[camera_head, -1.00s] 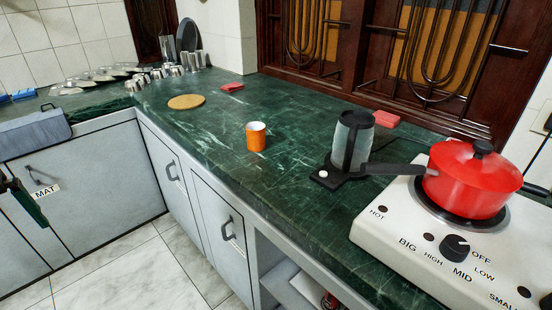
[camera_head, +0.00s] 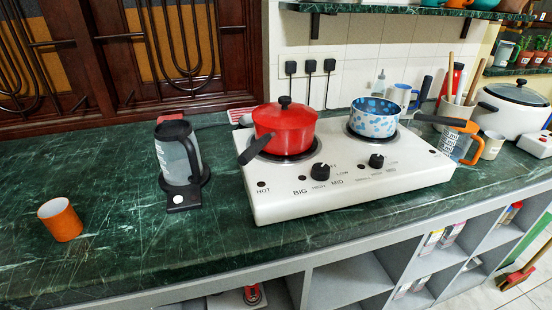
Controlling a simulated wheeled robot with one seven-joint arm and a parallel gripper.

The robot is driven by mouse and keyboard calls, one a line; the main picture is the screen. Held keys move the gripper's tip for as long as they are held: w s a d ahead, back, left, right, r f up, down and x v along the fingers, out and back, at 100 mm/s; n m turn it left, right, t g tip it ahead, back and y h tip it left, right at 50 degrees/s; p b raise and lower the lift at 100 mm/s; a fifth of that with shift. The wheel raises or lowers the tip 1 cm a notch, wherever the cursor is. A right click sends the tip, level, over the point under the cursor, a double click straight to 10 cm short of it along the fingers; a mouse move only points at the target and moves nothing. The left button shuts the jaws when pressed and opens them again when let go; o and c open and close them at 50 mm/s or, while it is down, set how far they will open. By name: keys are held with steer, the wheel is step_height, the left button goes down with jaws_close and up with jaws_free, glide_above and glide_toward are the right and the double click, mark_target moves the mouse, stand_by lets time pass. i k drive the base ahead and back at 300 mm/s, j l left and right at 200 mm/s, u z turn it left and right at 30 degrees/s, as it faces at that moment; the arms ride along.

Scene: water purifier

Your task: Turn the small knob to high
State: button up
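The small knob (camera_head: 376,161) is a round black dial on the right part of the white two-burner stove's (camera_head: 268,205) front panel. Tiny print surrounds it, too small to read, and I cannot tell its setting. The big knob (camera_head: 318,171) is a similar black dial to its left, with BIG, HIGH, MID and LOW printed around it. A red lidded pot (camera_head: 285,130) sits on the left burner. A blue-and-white patterned pot (camera_head: 374,118) sits on the right burner. My gripper is not in view.
A kettle (camera_head: 180,155) on its black base stands left of the stove, and an orange cup (camera_head: 60,220) further left. Open shelves (camera_head: 345,283) lie below the counter.

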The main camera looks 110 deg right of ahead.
mark_target(376, 161)
steer(key=i+z, duration=0.2)
steer(key=z, duration=1.5)
